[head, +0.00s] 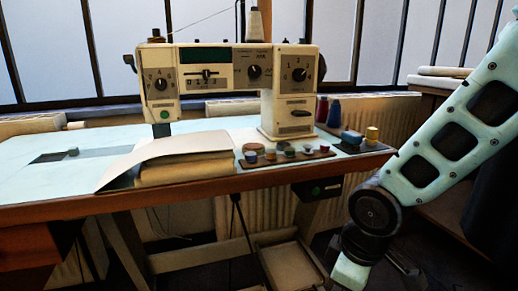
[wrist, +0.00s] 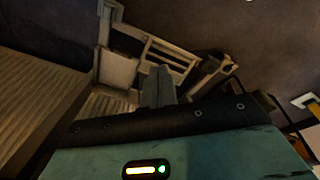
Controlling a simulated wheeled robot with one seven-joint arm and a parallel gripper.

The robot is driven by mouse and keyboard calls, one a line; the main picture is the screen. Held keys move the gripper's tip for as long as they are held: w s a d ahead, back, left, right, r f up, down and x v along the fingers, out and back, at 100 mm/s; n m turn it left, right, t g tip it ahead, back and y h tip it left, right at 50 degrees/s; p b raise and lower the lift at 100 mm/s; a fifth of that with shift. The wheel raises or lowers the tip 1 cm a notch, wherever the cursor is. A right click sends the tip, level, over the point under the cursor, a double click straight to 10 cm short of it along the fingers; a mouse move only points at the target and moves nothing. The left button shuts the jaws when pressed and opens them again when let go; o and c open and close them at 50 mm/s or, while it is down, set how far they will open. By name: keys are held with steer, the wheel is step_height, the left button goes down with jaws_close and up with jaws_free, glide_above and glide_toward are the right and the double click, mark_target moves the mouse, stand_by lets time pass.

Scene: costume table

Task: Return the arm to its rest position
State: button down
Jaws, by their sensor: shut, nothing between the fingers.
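My arm (head: 440,140) comes in from the upper right of the head view and bends down at a dark joint beside the table's right end. Its lower part runs off the bottom edge, so my gripper is not seen there. In the wrist view my gripper (wrist: 158,84) points down toward the dim floor area, its fingers together with nothing held between them. It appears clear of the wooden frame parts behind it.
The table (head: 60,185) carries a cream sewing machine (head: 220,75), folded cloth (head: 185,160), a tray of small pots (head: 287,155) and thread spools (head: 334,112). Below stands an open wooden box (head: 290,262). A shelf (head: 445,82) with rolls stands behind my arm.

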steer(key=s+r+m+g, duration=0.2)
steer(key=s+r+m, duration=0.3)
steer(key=s, duration=0.9)
step_height(320, 180, up, 37)
steer(key=n+p, duration=0.1)
steer(key=p, duration=3.5)
steer(key=shift+a+r+p, duration=0.2)
steer(key=shift+a+p, duration=0.1)
steer(key=shift+a, duration=0.05)
